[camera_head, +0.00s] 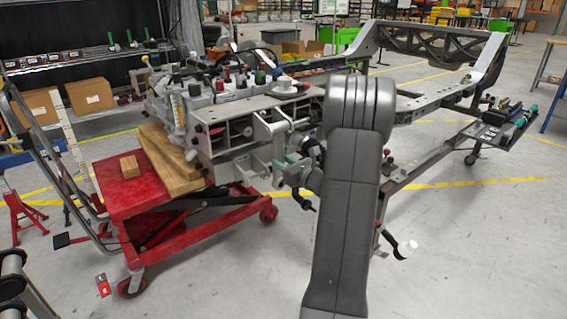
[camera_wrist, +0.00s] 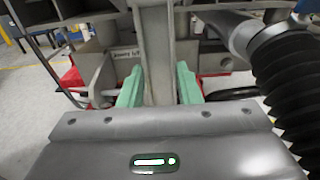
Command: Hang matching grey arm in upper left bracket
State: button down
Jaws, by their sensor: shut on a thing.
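In the wrist view, the grey arm (camera_wrist: 158,50) runs upright between the two green fingers of my gripper (camera_wrist: 160,88), which are shut on it. Its upper end leaves the top of the picture. In the head view, my gripper (camera_head: 294,170) is at the front right end of the grey fixture, partly hidden behind my own dark arm link. A light grey bracket-like part (camera_head: 268,132) shows just above it there. I cannot tell whether the held arm touches a bracket. A small label (camera_wrist: 125,54) is on the grey structure behind the fingers.
A red lift table (camera_head: 125,195) with wooden blocks (camera_head: 165,160) bears the drivetrain assembly (camera_head: 225,130). The grey chassis frame (camera_head: 440,98) extends right and back. In the wrist view, a black ribbed bellows (camera_wrist: 283,68) stands close to the right of my gripper. Open floor lies in front.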

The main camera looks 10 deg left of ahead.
jog(key=shift+r, duration=0.15)
jog(key=c, duration=1)
grip_release()
jog(key=shift+o, duration=0.2)
jog(key=shift+s+d, duration=0.1)
jog(key=v, duration=0.6)
jog(key=shift+s+d, duration=0.25)
jog(key=shift+d, duration=0.05)
